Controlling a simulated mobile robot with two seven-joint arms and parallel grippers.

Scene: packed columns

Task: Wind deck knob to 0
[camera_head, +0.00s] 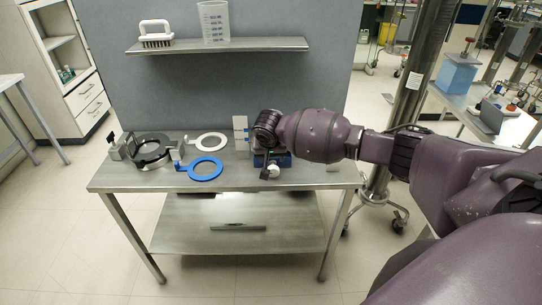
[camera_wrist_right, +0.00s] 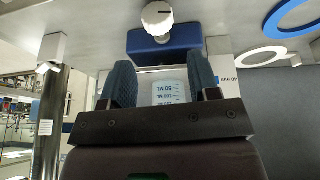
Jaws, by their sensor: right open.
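The white deck knob (camera_head: 273,171) sits on the front of a blue box (camera_head: 284,161) at the right part of the steel table. In the right wrist view the knob (camera_wrist_right: 157,18) shows a dark pointer line on its face; no scale numbers can be read. The blue box (camera_wrist_right: 165,40) is behind it. My right gripper (camera_wrist_right: 161,68) is open and empty, its two dark fingers apart, short of the box and knob and not touching the knob. In the head view my purple right arm hides part of the box. My left gripper is out of view.
On the table (camera_head: 115,181) lie a blue ring (camera_head: 206,178), a white ring (camera_head: 212,134) and a dark round fixture (camera_head: 152,163). A shelf (camera_head: 215,46) above carries a brush (camera_head: 155,42) and a beaker (camera_head: 214,22). The table's front strip is mostly clear.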

